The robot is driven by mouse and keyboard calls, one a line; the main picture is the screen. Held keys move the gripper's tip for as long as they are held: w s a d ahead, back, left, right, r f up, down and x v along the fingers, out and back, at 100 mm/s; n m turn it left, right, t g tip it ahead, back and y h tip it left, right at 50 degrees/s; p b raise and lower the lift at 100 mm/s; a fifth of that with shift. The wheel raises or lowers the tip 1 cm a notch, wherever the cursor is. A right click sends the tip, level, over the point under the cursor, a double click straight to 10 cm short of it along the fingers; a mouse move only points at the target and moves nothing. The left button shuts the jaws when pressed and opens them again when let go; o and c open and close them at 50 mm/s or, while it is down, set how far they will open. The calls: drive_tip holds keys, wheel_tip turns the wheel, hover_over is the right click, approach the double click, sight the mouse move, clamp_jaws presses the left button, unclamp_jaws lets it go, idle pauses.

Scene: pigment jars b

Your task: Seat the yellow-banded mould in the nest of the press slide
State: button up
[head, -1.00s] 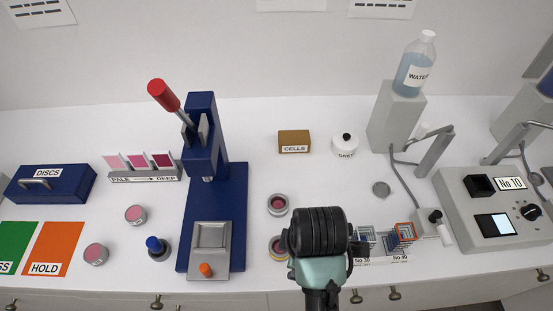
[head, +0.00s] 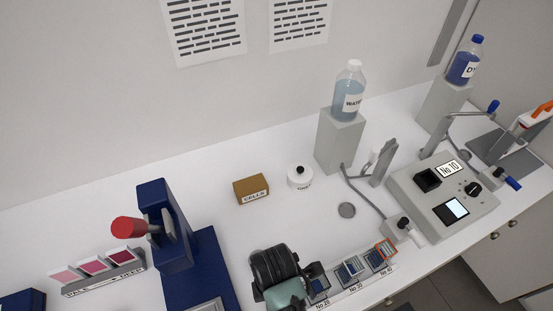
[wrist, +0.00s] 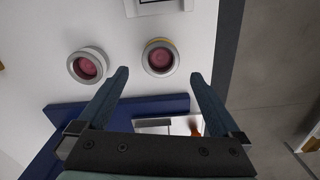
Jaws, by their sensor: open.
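The yellow-banded mould (wrist: 159,58) stands on the white bench in the wrist view, a round ring with a yellow rim and dark pink filling. My gripper (wrist: 158,82) is open and empty, with its fingertips just short of the mould and on either side of its line. A second mould (wrist: 87,67) with a plain grey rim stands to its left. The press slide (wrist: 160,126) is partly hidden behind my gripper body, with its orange knob (wrist: 195,127) showing. In the head view the blue press (head: 163,225) is at lower left; neither mould shows there.
A rack of labelled cells (head: 350,282) stands right of my arm in the head view. The cells box (head: 251,189) and the white grey-labelled pot (head: 300,177) are farther back. The bench edge (wrist: 222,45) runs close right of the yellow-banded mould.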

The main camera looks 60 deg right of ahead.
drive_tip(key=shift+s+d+f+p, duration=0.1)
drive_tip(key=shift+s+f+p, duration=0.2)
drive_tip(key=shift+f, duration=0.2)
drive_tip(key=shift+d+f+p, duration=0.2)
drive_tip(key=shift+f+p, duration=0.15)
drive_tip(key=shift+f, duration=1.75)
clamp_jaws()
